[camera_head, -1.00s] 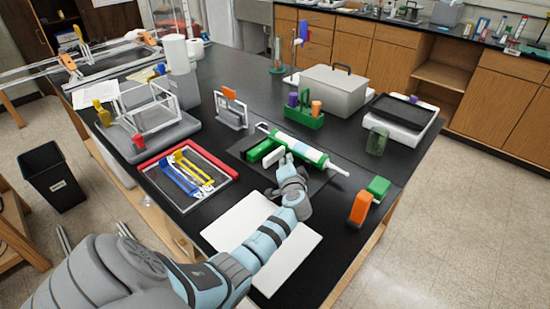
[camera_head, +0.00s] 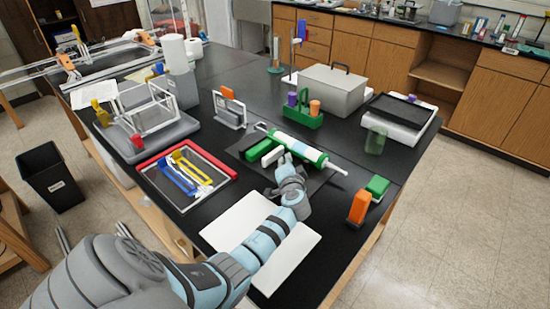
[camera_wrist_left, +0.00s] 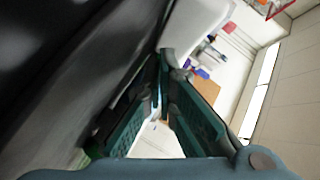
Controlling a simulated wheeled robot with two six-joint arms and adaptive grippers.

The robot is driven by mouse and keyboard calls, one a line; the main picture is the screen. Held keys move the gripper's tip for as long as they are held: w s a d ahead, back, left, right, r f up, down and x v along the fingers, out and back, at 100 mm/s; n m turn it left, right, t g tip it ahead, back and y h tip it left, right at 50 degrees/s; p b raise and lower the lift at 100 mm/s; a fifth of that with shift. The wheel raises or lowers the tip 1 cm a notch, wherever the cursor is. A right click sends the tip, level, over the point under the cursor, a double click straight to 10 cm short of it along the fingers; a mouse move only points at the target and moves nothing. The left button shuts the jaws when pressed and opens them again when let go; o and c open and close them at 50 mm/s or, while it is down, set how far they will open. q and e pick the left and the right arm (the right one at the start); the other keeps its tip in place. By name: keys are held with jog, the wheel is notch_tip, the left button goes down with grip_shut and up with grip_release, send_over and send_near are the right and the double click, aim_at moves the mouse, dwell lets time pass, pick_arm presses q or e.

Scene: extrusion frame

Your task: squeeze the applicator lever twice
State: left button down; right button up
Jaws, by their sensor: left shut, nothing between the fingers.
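The applicator (camera_head: 291,145), a long green and white tube with a thin nozzle (camera_head: 337,170), lies on a dark mat on the black table. A green bar (camera_head: 260,148) and a short white bar (camera_head: 274,156) lie along its near side; I cannot tell for sure which part is the lever. My left gripper (camera_head: 286,162) is at the near side of the applicator, by the end of the white bar. Whether it touches is hidden. In the left wrist view its dark teal fingers (camera_wrist_left: 164,72) come together at the tips, with nothing between them. My right gripper is out of view.
A white sheet (camera_head: 250,225) lies under my left forearm. A red-edged tray (camera_head: 158,158) with coloured strips is to the left. An orange block (camera_head: 358,207) and a green block (camera_head: 377,187) stand at the right. A green caddy (camera_head: 303,117) and a grey box (camera_head: 331,90) stand behind.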

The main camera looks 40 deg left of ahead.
aim_at(278, 154)
pick_arm(q)
jog(key=shift+a, duration=0.1)
jog(key=shift+a, duration=0.35)
jog(key=shift+a, duration=1.05)
dwell(1.2)
jog(key=shift+d+f+b, duration=0.1)
jog(key=shift+d+b, duration=0.2)
jog(key=shift+d, duration=1.1)
jog(key=shift+d+b, duration=0.3)
jog(key=shift+d, duration=2.25)
